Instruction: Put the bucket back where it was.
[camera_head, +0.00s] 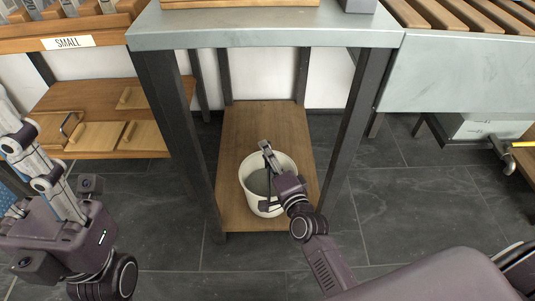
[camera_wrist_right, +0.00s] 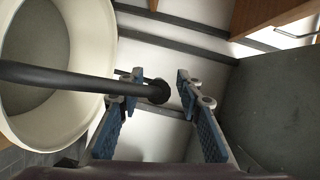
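The white bucket (camera_head: 248,191) stands upright on the low wooden shelf under the grey-topped table, near the shelf's front. My right gripper (camera_head: 267,177) is over the bucket's mouth, its fingers spread apart. In the right wrist view the bucket (camera_wrist_right: 103,45) fills the left side, and a dark bar, probably its handle (camera_wrist_right: 60,80), crosses the near finger and ends between the blue-padded fingers (camera_wrist_right: 160,95). A gap shows beside the right finger, so they are not closed on it. My left gripper (camera_head: 40,165) is at the far left, away from the bucket; its fingertips are unclear.
The wooden shelf (camera_head: 262,118) has free room behind the bucket. Dark table legs (camera_head: 180,135) stand on both sides of it, under the grey tabletop (camera_head: 265,30). A wooden rack (camera_head: 75,95) with boards is at left; a grey bench front (camera_head: 460,75) is at right.

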